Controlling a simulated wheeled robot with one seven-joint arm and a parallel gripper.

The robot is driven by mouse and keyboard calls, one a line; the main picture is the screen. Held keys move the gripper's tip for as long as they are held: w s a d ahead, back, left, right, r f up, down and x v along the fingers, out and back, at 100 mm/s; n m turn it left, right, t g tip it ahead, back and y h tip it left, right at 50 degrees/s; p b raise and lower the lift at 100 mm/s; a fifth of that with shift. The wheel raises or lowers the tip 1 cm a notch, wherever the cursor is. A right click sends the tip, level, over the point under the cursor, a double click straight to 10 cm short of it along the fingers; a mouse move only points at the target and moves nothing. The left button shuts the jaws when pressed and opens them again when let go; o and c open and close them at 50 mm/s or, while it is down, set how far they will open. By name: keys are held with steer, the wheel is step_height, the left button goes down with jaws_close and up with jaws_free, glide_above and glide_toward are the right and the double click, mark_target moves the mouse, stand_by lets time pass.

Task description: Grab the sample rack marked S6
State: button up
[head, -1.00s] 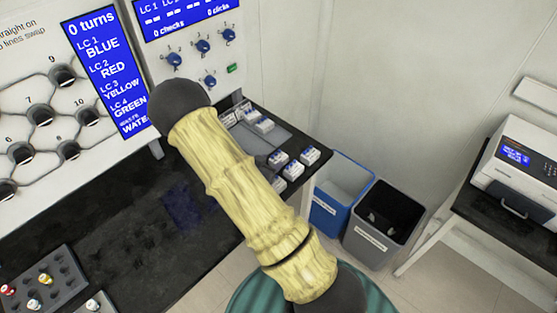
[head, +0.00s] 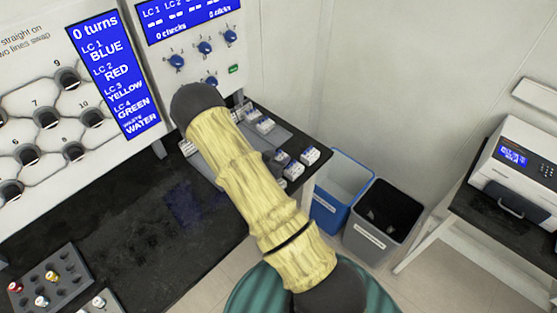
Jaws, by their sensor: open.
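My yellow-sleeved arm crosses the middle of the view and covers part of the tray and racks. My gripper does not show clearly; it is hidden behind the arm or out of view.
A panel with blue knobs (head: 204,47) stands behind the tray. A blue bin (head: 333,209) and a grey bin (head: 383,215) stand right of the bench. A grey vial rack (head: 62,264) is at lower left. The bench's middle (head: 140,220) is clear.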

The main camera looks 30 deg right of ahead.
steer(key=c, duration=0.7)
steer(key=shift+r, duration=0.1)
step_height(320, 180, up, 10)
steer(key=b, duration=0.2)
stand_by(0.6)
